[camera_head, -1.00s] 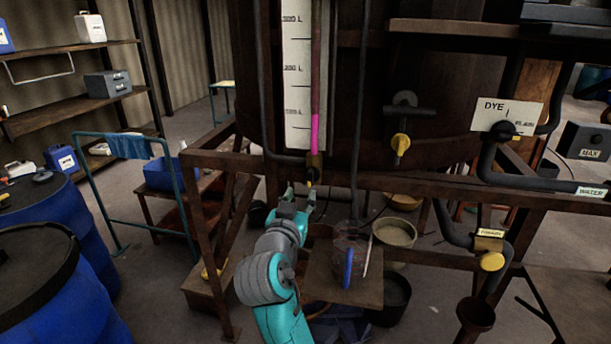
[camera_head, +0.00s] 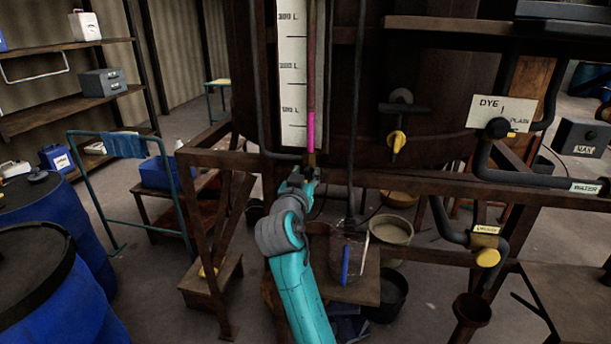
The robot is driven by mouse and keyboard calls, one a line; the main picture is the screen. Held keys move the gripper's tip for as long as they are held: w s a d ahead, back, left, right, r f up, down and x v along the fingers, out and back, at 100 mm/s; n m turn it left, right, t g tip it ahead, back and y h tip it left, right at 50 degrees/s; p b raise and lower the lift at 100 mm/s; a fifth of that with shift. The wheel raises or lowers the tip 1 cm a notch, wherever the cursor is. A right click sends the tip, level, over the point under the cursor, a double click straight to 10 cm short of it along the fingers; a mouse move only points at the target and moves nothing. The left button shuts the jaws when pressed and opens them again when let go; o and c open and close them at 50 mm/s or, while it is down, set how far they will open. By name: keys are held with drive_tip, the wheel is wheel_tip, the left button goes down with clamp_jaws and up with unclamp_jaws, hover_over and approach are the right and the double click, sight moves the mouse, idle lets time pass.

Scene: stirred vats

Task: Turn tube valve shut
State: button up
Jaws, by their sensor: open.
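The sight tube (camera_head: 312,100) runs down the white litre scale (camera_head: 292,80) on the vat's front, with bright pink liquid in its lower part. A small brass tube valve (camera_head: 310,159) sits at the tube's foot, just above the rusty frame rail. My gripper (camera_head: 303,176) is raised on my teal and grey arm, right at the valve's underside. The gripper is open. Its fingers are small in the picture and cover the valve's lower part and handle, so I cannot tell whether they touch it.
The rusty rail (camera_head: 400,181) crosses in front of the vat. A thin dark pipe (camera_head: 354,110) hangs right of the tube. A yellow-handled valve (camera_head: 397,141) is further right. A glass jar (camera_head: 350,255) stands on a low stand below. Blue drums (camera_head: 50,290) stand at left.

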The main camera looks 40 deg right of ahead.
clamp_jaws()
drive_tip(key=shift+m, duration=0.3)
drive_tip(key=m, duration=0.3)
drive_tip(key=shift+s+d+m, duration=0.1)
drive_tip(key=shift+s+m, duration=0.1)
drive_tip(key=shift+m, duration=0.1)
drive_tip(key=m, duration=0.4)
drive_tip(key=shift+s+d+f+m, duration=0.15)
drive_tip(key=shift+f+m, duration=0.05)
drive_tip(key=shift+m, duration=0.1)
drive_tip(key=m, duration=0.4)
drive_tip(key=shift+s+f+m, duration=0.1)
drive_tip(key=shift+f+m, duration=0.05)
drive_tip(key=shift+m, duration=0.15)
drive_tip(key=shift+d+f+m, duration=0.1)
drive_tip(key=shift+f+m, duration=0.05)
drive_tip(key=shift+m, duration=0.95)
drive_tip(key=shift+f+m, duration=0.1)
drive_tip(key=shift+m, duration=1)
